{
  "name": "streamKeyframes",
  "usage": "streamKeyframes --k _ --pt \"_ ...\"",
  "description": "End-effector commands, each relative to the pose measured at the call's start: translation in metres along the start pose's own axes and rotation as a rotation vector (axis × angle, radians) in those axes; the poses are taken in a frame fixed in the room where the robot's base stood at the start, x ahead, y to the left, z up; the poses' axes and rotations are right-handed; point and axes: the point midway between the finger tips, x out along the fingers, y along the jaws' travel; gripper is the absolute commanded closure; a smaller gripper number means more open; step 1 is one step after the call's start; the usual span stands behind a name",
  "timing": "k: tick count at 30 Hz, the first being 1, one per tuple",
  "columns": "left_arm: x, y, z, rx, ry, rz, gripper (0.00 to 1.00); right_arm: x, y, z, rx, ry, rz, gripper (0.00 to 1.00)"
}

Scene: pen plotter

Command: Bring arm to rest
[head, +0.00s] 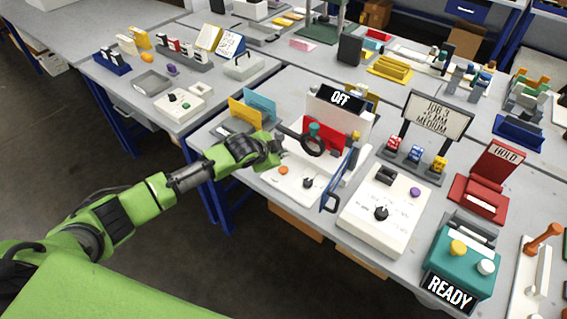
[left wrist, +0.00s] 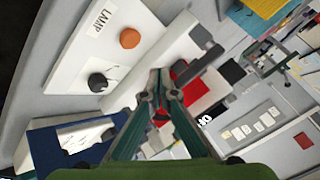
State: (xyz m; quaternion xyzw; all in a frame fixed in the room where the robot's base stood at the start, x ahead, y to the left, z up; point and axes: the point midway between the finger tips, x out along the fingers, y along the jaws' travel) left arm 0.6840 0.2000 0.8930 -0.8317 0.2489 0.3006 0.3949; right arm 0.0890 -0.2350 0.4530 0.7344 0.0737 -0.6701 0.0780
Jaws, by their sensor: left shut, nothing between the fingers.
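My left arm reaches in from the left of the head view. The lamp panel (left wrist: 125,75) shows there with an orange button (left wrist: 129,38) and a black knob (left wrist: 97,82). A red part (head: 325,135) of the plotter lies just beyond the gripper. My right gripper is not in view.
Yellow and blue folders (head: 245,112) stand left of the gripper. A white control box (head: 384,210) and teal READY box (head: 462,260) are to the right. Open floor lies left.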

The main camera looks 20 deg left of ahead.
Motion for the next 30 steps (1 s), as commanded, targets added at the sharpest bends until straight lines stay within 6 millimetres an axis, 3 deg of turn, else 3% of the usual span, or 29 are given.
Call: streamKeyframes --k 14,17,20,23,27,30 --pt "-0.001 0.0 -0.001 0.0 0.0 0.001 1.0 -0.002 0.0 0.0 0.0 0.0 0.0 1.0" --pt "-0.002 0.007 -0.002 -0.004 0.002 0.01 1.0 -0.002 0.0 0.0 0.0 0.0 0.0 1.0" --pt "-0.005 0.04 -0.007 -0.026 0.004 0.048 1.0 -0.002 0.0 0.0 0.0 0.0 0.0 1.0" --pt "-0.019 0.095 -0.013 -0.081 0.004 0.11 1.0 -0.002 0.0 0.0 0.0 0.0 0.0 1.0" --pt "-0.058 0.167 -0.013 -0.207 -0.025 0.184 1.0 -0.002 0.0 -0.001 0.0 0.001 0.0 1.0" --pt "-0.092 0.202 -0.002 -0.317 -0.072 0.211 1.0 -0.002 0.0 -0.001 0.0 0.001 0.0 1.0"
